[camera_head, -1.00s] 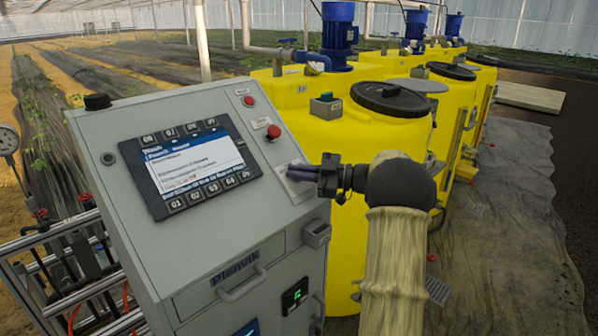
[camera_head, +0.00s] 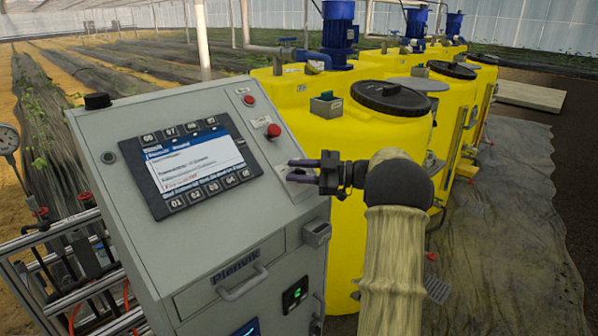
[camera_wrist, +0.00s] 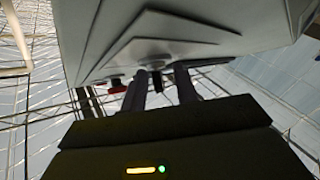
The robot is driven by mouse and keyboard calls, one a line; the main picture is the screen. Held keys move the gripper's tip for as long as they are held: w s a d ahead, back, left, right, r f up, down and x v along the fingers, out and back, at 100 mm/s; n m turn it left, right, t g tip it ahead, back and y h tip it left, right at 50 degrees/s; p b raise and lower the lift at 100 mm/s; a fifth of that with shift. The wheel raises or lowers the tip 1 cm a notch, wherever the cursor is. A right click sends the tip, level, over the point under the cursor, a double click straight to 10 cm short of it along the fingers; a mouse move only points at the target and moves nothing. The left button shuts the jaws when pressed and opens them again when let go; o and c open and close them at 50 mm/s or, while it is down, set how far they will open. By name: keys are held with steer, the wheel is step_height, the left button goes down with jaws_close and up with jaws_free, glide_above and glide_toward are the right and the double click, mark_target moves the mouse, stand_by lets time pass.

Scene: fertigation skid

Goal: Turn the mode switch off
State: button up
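My gripper (camera_head: 302,170) is at the right edge of the grey control cabinet's sloping panel, over a pale plate (camera_head: 298,172). Its two dark fingers are apart, one above the other in the head view. In the wrist view, the fingers (camera_wrist: 161,90) point at the panel, and a small dark knob (camera_wrist: 157,80) shows between them, probably the mode switch. The knob looks closer to the left finger; I cannot tell whether either touches it. In the head view the fingers hide the knob, and its setting cannot be read.
A red mushroom button (camera_head: 273,131) sits just above the gripper on the panel, with a smaller red button (camera_head: 249,100) higher up. A lit screen (camera_head: 190,164) with keys fills the panel's middle. Yellow tanks (camera_head: 385,130) stand close behind the cabinet.

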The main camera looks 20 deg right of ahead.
steer(key=shift+d, duration=0.1)
steer(key=b+v, duration=0.2)
steer(key=v, duration=1.5)
steer(key=shift+b, duration=0.4)
steer(key=shift+d, duration=0.1)
